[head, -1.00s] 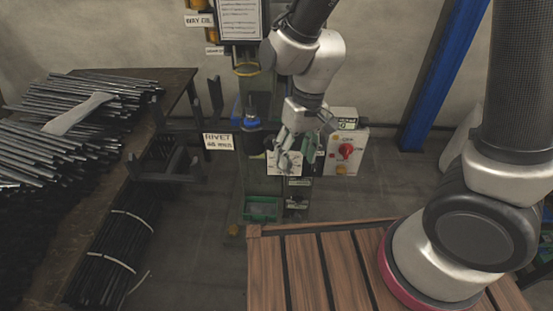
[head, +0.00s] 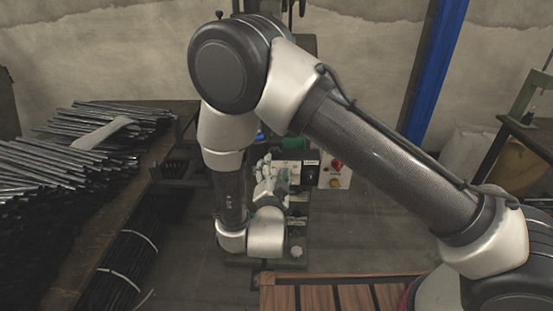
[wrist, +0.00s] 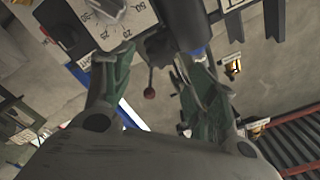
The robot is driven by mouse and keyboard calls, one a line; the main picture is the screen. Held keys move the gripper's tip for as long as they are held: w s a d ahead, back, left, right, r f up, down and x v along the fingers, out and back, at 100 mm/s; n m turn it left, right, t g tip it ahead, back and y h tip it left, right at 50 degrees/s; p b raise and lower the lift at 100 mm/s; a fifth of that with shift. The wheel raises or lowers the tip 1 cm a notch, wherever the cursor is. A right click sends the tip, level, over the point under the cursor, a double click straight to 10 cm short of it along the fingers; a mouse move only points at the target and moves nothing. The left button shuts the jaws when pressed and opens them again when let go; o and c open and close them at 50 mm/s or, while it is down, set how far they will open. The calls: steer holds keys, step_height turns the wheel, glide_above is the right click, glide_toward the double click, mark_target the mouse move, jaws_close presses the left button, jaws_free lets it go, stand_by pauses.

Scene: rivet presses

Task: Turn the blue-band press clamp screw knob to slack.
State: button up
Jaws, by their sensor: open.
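The press (head: 298,222) stands against the back wall, mostly hidden by my arm in the head view. In the wrist view its dark cylinder (wrist: 184,22) carries a blue band (wrist: 196,52), close to the right finger. A white dial plate (wrist: 118,24) with numbers and a grey knob (wrist: 106,7) shows at the top left, cut by the edge. I cannot tell which part is the clamp screw knob. My gripper (head: 267,172) is in front of the press; in the wrist view its green fingers (wrist: 155,62) are apart with nothing held.
A lever with a dark red ball (wrist: 150,93) shows between the fingers in depth. A box with a red switch (head: 337,164) is right of the press. Rods lie on a bench (head: 172,128) at left. A slatted wooden top (head: 350,298) is in front.

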mark_target(275, 155)
steer(key=w, duration=0.7)
steer(key=shift+w+d, duration=0.1)
steer(key=shift+w, duration=0.25)
steer(key=c, duration=1)
steer(key=shift+c, duration=0.2)
